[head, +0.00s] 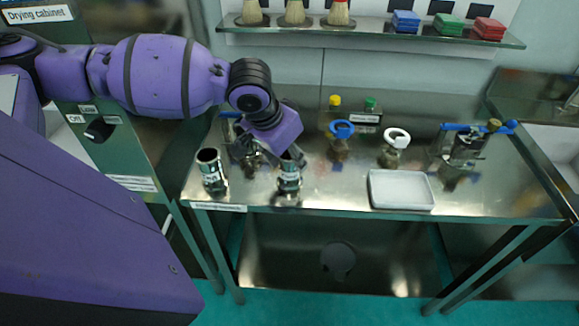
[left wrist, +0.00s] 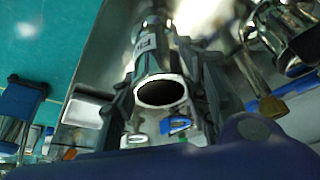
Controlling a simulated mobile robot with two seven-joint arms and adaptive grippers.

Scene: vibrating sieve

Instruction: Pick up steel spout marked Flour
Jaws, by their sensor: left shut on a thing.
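A steel spout (head: 289,174) with a pale label stands upright at the left front of the steel table. My left gripper (head: 285,160) reaches down from behind and is shut on this spout. In the left wrist view the spout (left wrist: 153,62) lies between the two dark fingers, its round open mouth facing the camera. A second labelled steel spout (head: 211,171) stands apart to the left. My right gripper is not in view.
The steel table (head: 330,190) holds a white tray (head: 401,190), a blue ring clamp (head: 341,130), a white ring clamp (head: 396,138) and a blue-handled steel fitting (head: 467,146). A shelf (head: 350,33) with brushes and coloured blocks is behind. The front middle is clear.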

